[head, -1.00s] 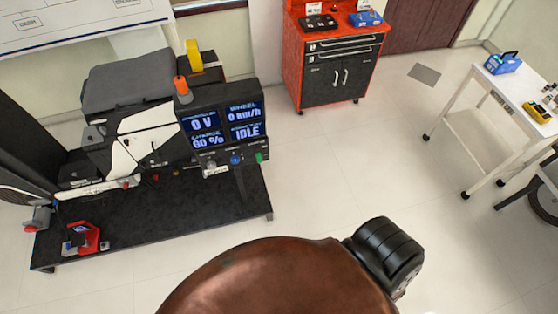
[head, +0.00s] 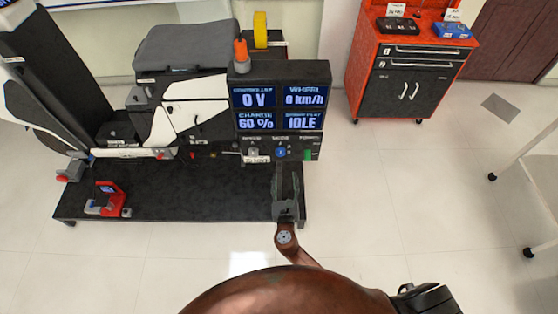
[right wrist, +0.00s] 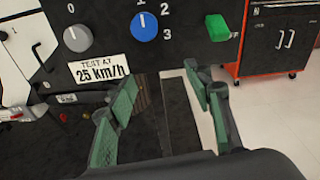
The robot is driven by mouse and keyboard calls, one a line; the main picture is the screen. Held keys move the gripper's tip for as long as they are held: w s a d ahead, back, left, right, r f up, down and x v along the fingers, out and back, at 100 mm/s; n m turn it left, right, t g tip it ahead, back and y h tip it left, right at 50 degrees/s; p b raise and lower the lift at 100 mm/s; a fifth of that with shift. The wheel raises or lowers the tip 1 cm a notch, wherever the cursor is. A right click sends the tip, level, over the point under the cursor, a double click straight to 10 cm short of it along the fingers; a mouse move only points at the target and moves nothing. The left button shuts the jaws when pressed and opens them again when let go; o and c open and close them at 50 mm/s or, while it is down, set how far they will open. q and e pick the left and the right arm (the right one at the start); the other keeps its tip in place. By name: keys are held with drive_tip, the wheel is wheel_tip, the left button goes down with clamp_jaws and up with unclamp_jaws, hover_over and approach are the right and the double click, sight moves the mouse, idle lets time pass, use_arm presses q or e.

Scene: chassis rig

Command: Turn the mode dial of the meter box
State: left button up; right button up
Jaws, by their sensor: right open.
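The meter box (head: 279,100) stands on the rig's black platform, with screens reading 0 V, 0 km/h, 60 % and IDLE. Its blue mode dial (head: 281,153) is on the lower panel, between a grey knob (head: 253,153) and a green button (head: 308,154). In the right wrist view the blue dial (right wrist: 144,27) has its white mark pointing up towards 1, with 2 and 3 to its right. My right gripper (head: 287,166) is open and empty, just below the dial and apart from it. Its green-padded fingers (right wrist: 170,92) show in the right wrist view. My left gripper is out of view.
A label reading "TEST AT 25 km/h" (right wrist: 99,68) hangs below the grey knob. A red device (head: 108,200) sits on the platform's left part. A red and black cabinet (head: 405,75) stands behind to the right. The floor between is clear.

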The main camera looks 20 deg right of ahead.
sight(281, 154)
drive_tip(key=shift+n+t, duration=0.8)
drive_tip(key=w+r, duration=0.1)
drive_tip(key=w, duration=0.1)
drive_tip(key=w+r+b, duration=0.1)
drive_tip(key=w, duration=0.1)
drive_tip(key=w+r, duration=0.2)
drive_tip(key=shift+w+d, duration=0.1)
drive_tip(key=shift+w, duration=0.15)
drive_tip(key=shift+b+x, duration=0.3)
drive_tip(key=shift+x, duration=0.5)
drive_tip(key=shift+c, duration=0.3)
drive_tip(key=c, duration=1.1)
